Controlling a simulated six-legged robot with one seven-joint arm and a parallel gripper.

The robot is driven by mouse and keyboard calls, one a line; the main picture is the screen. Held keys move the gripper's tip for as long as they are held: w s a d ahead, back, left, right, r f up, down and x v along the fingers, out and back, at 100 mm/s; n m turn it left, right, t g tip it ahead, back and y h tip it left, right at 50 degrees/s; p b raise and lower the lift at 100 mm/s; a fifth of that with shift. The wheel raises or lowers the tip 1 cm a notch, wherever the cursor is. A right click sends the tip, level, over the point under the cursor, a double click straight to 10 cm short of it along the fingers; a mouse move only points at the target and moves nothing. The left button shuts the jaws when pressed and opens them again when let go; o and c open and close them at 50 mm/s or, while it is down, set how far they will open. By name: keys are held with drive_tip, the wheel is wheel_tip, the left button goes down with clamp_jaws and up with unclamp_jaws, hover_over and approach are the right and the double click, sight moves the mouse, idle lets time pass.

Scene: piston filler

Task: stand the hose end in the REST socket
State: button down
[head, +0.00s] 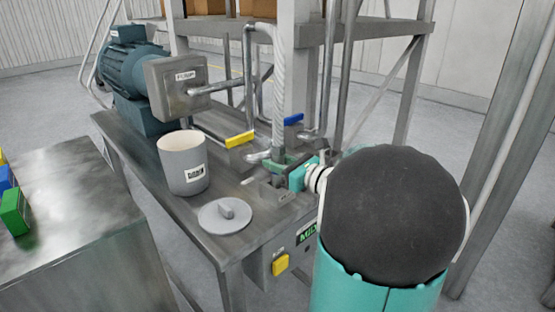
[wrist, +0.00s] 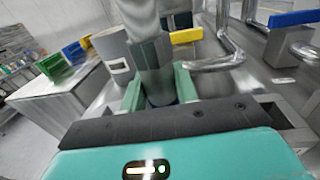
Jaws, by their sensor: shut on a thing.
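A ribbed grey hose (head: 280,90) hangs from the upper frame down to my gripper (head: 277,164). In the wrist view the hose end (wrist: 150,62) stands roughly upright between the two green fingers of my gripper (wrist: 158,94), which are shut on it. My fingers hide part of its lower tip. No REST label is readable in either view, so I cannot tell which fitting is the REST socket. My gripper is low over the right part of the steel table (head: 215,145), among pipe fittings and valves.
A yellow valve handle (head: 240,139) and a blue one (head: 293,119) flank the hose. A grey labelled pot (head: 183,175) and a round lid (head: 225,215) stand left of my gripper. A motor (head: 130,70) is behind. A side table (head: 75,225) holds coloured blocks.

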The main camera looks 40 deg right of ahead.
drive_tip(key=shift+f, duration=0.45)
drive_tip(key=c, duration=1)
unclamp_jaws()
drive_tip(key=shift+o, duration=0.2)
drive_tip(key=shift+r, duration=6.5)
